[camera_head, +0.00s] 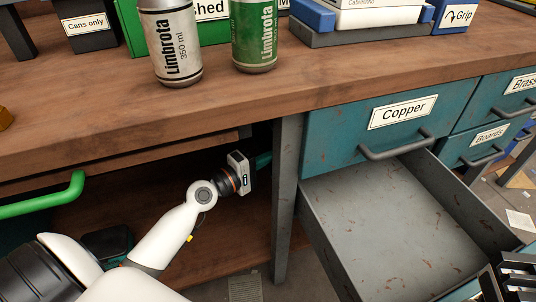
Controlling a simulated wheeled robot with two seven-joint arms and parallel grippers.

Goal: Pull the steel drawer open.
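A grey metal drawer (385,222) below the Copper drawer stands pulled out, and its inside looks empty. Its front is mostly out of frame, with a bit of teal at the bottom right; no label shows, so I cannot confirm that it is the steel drawer. My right gripper (512,280) is at the bottom right corner, by the front end of this drawer, partly cut off; its fingertips and any grip on a handle do not show. My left gripper (243,173) is under the bench top, left of the grey leg; its fingers cannot be made out.
The Copper drawer (370,125) is shut above the open one. Brass (490,100) and Boards (475,150) drawers are at the right. Two Limbrota cans (172,45) stand on the wooden bench top (290,85). A green handle (45,200) juts out at the left.

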